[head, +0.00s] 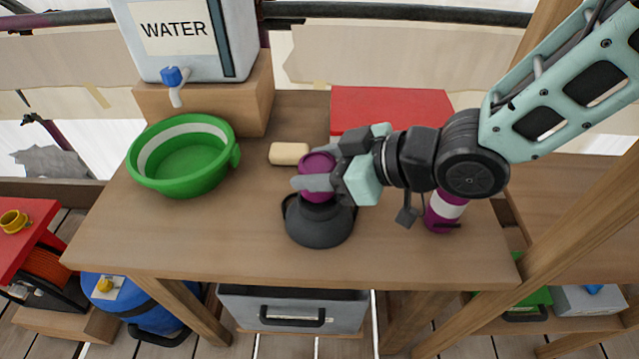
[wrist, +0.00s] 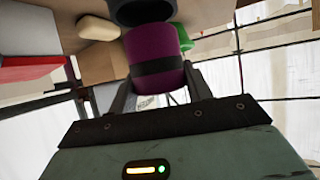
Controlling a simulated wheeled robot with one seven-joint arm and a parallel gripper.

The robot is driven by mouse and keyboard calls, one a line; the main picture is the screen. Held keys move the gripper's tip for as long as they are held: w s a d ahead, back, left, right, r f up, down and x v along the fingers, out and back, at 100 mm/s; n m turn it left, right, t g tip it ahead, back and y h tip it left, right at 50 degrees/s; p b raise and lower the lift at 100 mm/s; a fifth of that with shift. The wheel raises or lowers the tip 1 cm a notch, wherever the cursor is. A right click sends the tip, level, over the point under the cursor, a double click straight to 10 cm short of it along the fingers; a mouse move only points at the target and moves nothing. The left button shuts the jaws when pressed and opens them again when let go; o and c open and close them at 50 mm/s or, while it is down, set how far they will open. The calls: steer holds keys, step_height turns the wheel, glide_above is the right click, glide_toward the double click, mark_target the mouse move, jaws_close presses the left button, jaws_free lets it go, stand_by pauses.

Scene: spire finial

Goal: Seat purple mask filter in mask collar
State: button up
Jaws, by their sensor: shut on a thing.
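The purple mask filter (head: 316,163) is between the fingers of my gripper (head: 322,175), which is shut on it. In the wrist view the filter (wrist: 152,42) is a purple cylinder with a dark band, between the two fingers of my gripper (wrist: 158,70). The dark grey mask (head: 320,228) sits on the table directly below the filter. Its dark round collar (wrist: 140,10) shows at the filter's far end in the wrist view. The filter and fingers hide most of the collar in the head view. I cannot tell whether the filter is inside the collar or just above it.
A green basin (head: 185,180) stands at the left of the wooden table (head: 230,245). A cream soap-like block (head: 288,153) lies behind the mask. A red box (head: 385,103) and a purple-and-white cylinder (head: 446,208) are at the right. A water container (head: 185,40) stands behind.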

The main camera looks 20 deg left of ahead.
steer(key=shift+f, duration=1.85)
steer(key=shift+f+b, duration=0.2)
steer(key=shift+b, duration=0.2)
steer(key=o, duration=1)
steer(key=shift+c, duration=0.2)
steer(key=shift+r, duration=0.1)
steer(key=shift+d+r+p, duration=0.1)
steer(key=shift+r+p, duration=0.1)
steer(key=shift+p, duration=0.1)
steer(key=v, duration=1.1)
steer(key=shift+d+b, duration=0.4)
steer(key=shift+b, duration=0.05)
steer(key=shift+r, duration=0.1)
